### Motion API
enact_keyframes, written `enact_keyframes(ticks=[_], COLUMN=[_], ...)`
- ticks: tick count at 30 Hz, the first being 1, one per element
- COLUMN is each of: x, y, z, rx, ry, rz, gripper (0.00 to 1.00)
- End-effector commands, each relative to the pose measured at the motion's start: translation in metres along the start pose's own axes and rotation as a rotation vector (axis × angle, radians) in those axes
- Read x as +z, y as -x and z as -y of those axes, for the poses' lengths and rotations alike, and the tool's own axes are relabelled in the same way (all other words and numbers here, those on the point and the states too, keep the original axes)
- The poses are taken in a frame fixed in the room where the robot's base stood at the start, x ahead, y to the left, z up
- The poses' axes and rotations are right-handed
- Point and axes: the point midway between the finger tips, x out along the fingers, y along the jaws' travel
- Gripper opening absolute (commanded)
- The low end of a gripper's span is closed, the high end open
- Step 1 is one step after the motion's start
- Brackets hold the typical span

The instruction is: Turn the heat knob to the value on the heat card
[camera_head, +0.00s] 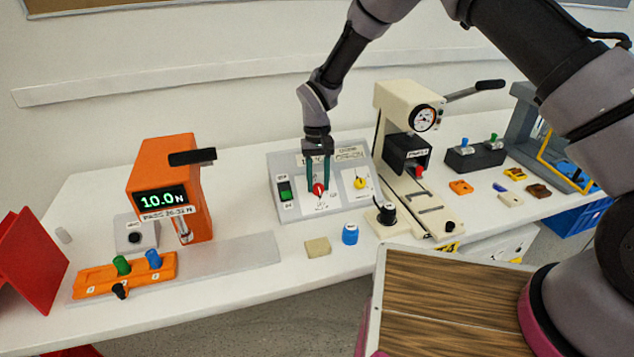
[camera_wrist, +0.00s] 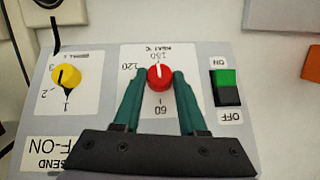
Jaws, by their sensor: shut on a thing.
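The red heat knob (camera_head: 318,190) is on a grey sloped control panel (camera_head: 286,159). My gripper (camera_head: 319,183) comes down on it from above, with its green fingers on either side. In the wrist view, which shows the panel upside down, the red knob (camera_wrist: 160,77) sits between the fingertips of my gripper (camera_wrist: 161,76), which is shut on it. Its scale shows 60 and 120, and a third number partly hard to read. A short white mark shows on the knob, but its exact setting is hard to tell. I cannot make out a readable heat card.
A green-and-black switch (camera_head: 285,189) and a yellow knob (camera_head: 360,183) flank the red knob on the panel. A cream press (camera_head: 393,110) stands close to the right. An orange tester (camera_head: 160,178) stands left. A beige block (camera_head: 317,247) and blue cap (camera_head: 350,233) lie in front.

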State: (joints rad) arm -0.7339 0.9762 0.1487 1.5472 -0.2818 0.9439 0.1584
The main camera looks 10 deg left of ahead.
Motion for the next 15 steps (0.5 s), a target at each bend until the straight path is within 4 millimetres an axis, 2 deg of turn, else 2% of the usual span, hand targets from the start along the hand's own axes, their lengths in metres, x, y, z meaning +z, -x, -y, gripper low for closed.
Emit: enact_keyframes(ticks=[15], x=[0.0014], y=[-0.0015], z=[-0.0017], rx=[-0.089], ry=[-0.072], rz=[0.010], gripper=[0.00])
